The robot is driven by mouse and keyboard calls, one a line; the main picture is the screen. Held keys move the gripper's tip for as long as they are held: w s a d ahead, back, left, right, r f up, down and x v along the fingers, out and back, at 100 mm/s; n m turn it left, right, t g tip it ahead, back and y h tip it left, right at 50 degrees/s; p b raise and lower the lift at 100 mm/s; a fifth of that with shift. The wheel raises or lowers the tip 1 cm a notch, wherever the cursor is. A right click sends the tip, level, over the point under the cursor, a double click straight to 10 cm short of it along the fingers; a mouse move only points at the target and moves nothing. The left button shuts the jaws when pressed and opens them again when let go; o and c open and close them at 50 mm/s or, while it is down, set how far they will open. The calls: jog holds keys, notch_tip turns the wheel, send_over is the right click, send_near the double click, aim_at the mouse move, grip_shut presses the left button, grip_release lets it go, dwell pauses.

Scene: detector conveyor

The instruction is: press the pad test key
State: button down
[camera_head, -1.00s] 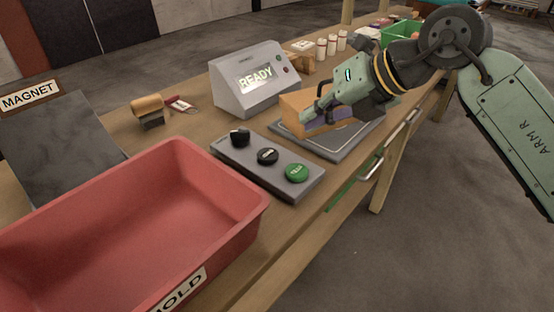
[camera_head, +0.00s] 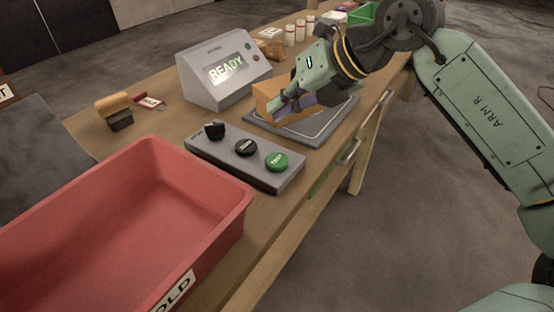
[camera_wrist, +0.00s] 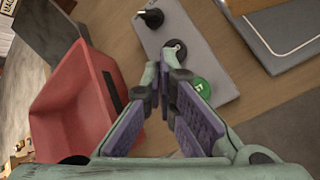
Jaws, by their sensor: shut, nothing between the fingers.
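The green test key (camera_head: 277,162) is the right-hand one on a grey key panel (camera_head: 222,159) on the bench. It also shows in the wrist view (camera_wrist: 203,88), just right of my fingers and partly covered by one. My gripper (camera_head: 276,103) is shut and empty. In the head view it appears above and behind the key, with a gap between them, and it overlaps an orange-brown box (camera_head: 266,91). In the wrist view my fingertips (camera_wrist: 162,68) lie just left of a black key (camera_wrist: 174,50). The display console (camera_head: 222,75) reads READY.
A red HOLD bin (camera_head: 196,165) stands close to the panel's left. The panel also carries a black knob (camera_head: 214,131). A grey plate (camera_head: 322,130) under the box lies behind the panel. A tan-handled block (camera_head: 114,110) and red tag (camera_head: 150,102) lie to the left.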

jog(key=b, duration=0.4)
send_over(280, 157)
notch_tip(280, 157, down, 7)
jog(key=shift+f, duration=0.15)
jog(key=shift+f+b, duration=0.25)
jog(key=shift+b, duration=0.1)
dwell(0.8)
jog(key=shift+f+b, duration=0.4)
jog(key=shift+b, duration=0.25)
jog(key=shift+f+b, duration=0.45)
dwell(0.4)
jog(key=shift+r, duration=0.2)
jog(key=shift+r+p, duration=0.4)
jog(key=shift+r, duration=0.3)
jog(key=shift+r, duration=0.1)
